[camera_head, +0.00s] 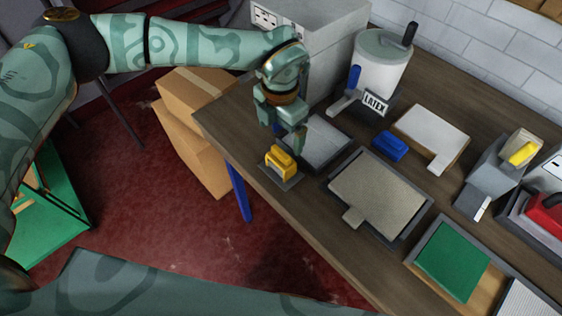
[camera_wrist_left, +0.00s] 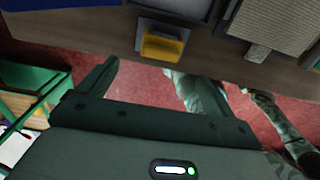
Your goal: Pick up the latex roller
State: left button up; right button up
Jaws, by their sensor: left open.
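A tool with an upright blue handle (camera_head: 354,76) and a pale cylinder (camera_head: 344,104) stands against the LATEX pot (camera_head: 382,62); it looks like the latex roller. My left gripper (camera_head: 289,139) is open and empty, left of and nearer than that tool, above the table's front edge. Close under it is a yellow-handled item (camera_head: 281,159) on a small grey base. This item also shows in the left wrist view (camera_wrist_left: 162,47), beyond the spread fingers (camera_wrist_left: 168,78). The roller is not clear in the wrist view. My right gripper is not in view.
A grey tray (camera_head: 318,146), a blue block (camera_head: 390,146) and a beige mat on a dark tray (camera_head: 375,196) lie nearby on the wooden table (camera_head: 325,214). A grey box (camera_head: 305,30) stands behind my left wrist. Cardboard boxes (camera_head: 196,100) stand left of the table.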

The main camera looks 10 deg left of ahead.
aim_at(281, 152)
pick_arm(q)
notch_tip(281, 152, down, 11)
jog(key=shift+d+r+b, duration=0.1)
jog(key=shift+b, duration=0.3)
jog(key=c, duration=1.3)
